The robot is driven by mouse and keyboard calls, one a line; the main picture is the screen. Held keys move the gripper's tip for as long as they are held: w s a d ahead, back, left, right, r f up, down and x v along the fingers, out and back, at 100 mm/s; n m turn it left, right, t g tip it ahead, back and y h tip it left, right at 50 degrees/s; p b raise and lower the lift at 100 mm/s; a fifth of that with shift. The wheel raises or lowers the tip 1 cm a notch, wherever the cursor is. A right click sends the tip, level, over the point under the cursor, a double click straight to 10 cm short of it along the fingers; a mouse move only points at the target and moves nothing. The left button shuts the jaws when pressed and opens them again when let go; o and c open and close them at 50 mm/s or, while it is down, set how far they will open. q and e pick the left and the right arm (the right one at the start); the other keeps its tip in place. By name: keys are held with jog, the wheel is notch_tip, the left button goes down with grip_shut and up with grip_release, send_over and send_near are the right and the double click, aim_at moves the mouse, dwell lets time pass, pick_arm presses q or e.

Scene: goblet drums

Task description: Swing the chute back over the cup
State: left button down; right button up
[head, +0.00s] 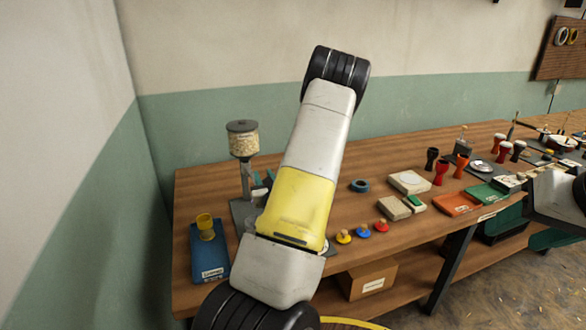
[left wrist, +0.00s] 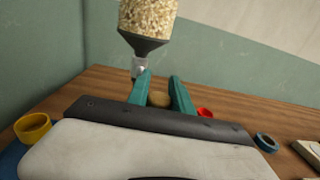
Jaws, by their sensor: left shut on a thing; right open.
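The hopper (head: 242,140), full of pale grains, stands on a grey post and base at the left of the bench. In the left wrist view the hopper (left wrist: 147,20) narrows to a dark funnel with a grey spout. My left gripper (left wrist: 160,92) is shut on a round tan knob (left wrist: 159,99) below and beside the spout. My left arm hides much of the stand in the head view, and the chute is not clearly visible. My right gripper (head: 532,212) is open, far right.
Yellow, blue and red knobbed pieces (head: 363,231) lie right of my left arm. A blue-grey ring (head: 360,186), pale boxes (head: 409,182) and red and black goblet drums (head: 441,172) stand further right. A cardboard box (head: 370,279) is below. The wall borders the left.

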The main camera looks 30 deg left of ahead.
pick_arm(q)
jog(key=shift+s+a+m+t+h, duration=0.25)
jog(key=shift+s+m+t+h, duration=0.35)
jog(key=shift+h, duration=0.1)
jog(key=c, duration=1.1)
grip_release()
jog(key=shift+w, duration=0.15)
